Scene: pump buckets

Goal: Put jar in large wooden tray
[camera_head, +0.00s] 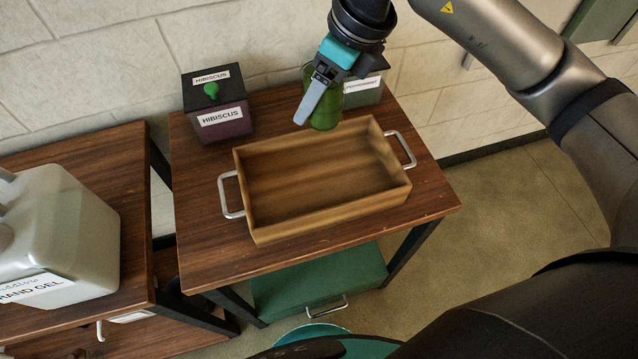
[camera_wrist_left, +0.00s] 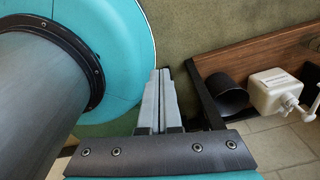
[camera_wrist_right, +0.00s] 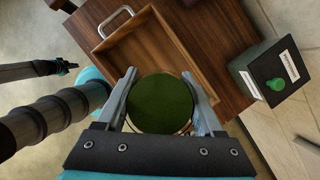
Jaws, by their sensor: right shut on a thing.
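The jar (camera_head: 327,112) is a green glass vessel held at the far side of the table in the head view. My right gripper (camera_head: 306,112) is shut on it. In the right wrist view the jar's round green top (camera_wrist_right: 160,103) sits between the two fingers. The large wooden tray (camera_head: 255,229) has metal handles and stands empty on the table, just in front of the jar. The jar overlaps the area by the tray's back wall; whether it touches the table is unclear. My left gripper (camera_wrist_left: 160,100) is shut and empty in its wrist view, away from the table.
A dark hibiscus box (camera_head: 215,105) with a green knob stands at the table's back left. A grey labelled box (camera_head: 364,91) stands behind the jar, partly hidden. A wall rises behind. A white hand gel container (camera_head: 75,230) stands on the left table.

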